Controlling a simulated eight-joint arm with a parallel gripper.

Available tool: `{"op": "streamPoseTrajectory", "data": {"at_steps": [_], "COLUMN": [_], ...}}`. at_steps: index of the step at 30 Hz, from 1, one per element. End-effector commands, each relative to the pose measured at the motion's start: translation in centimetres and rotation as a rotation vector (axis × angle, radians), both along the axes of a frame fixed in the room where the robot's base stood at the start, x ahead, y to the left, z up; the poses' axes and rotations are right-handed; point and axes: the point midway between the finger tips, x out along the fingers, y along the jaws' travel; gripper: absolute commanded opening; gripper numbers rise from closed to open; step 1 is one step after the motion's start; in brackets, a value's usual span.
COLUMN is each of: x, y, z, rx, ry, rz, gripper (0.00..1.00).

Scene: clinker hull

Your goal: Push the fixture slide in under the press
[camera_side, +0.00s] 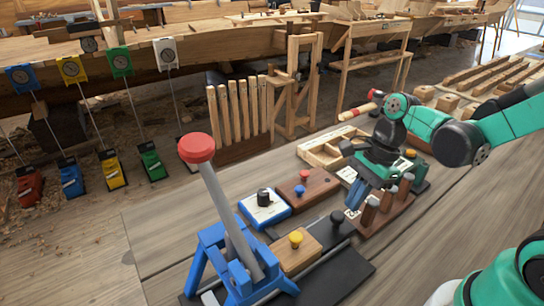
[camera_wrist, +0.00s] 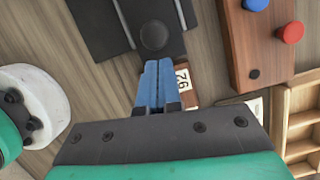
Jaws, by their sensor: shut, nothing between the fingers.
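The press (camera_side: 232,262) is a blue frame with a long grey lever ending in a red knob, tilted up and left. A dark base plate (camera_side: 345,275) with light rails extends from it. Beside the press on this plate sits a wooden block with a yellow knob (camera_side: 296,239), apparently the fixture slide. A black knob (camera_side: 337,216) stands at the plate's outer end; it also shows between the rails in the wrist view (camera_wrist: 153,35). I cannot tell how the two join. My gripper (camera_side: 352,205) is shut and empty, its blue fingertips (camera_wrist: 158,64) just short of the black knob.
A white-and-blue box with a black dial (camera_side: 264,207) and a brown box with red and blue buttons (camera_side: 308,187) stand behind the plate. A wooden rack of handles (camera_side: 388,208) is close to my gripper's right. A compartmented wooden tray (camera_side: 325,150) lies behind.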

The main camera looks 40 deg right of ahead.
Motion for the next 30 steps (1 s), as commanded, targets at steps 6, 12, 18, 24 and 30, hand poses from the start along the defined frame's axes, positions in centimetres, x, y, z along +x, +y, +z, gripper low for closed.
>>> {"op": "streamPoseTrajectory", "data": {"at_steps": [6, 12, 18, 24, 30], "x": [0.0, 0.0, 0.0, 0.0, 0.0], "y": [0.3, 0.3, 0.8, 4.8, 9.1], "z": [-0.7, -0.7, -0.7, -0.8, -0.7], "rx": [0.0, 0.0, 0.0, 0.0, 0.0], "ry": [0.0, 0.0, 0.0, 0.001, 0.001], "rz": [0.001, 0.001, 0.003, 0.014, 0.011], "gripper": [0.0, 0.0, 0.0, 0.0, 0.0]}}
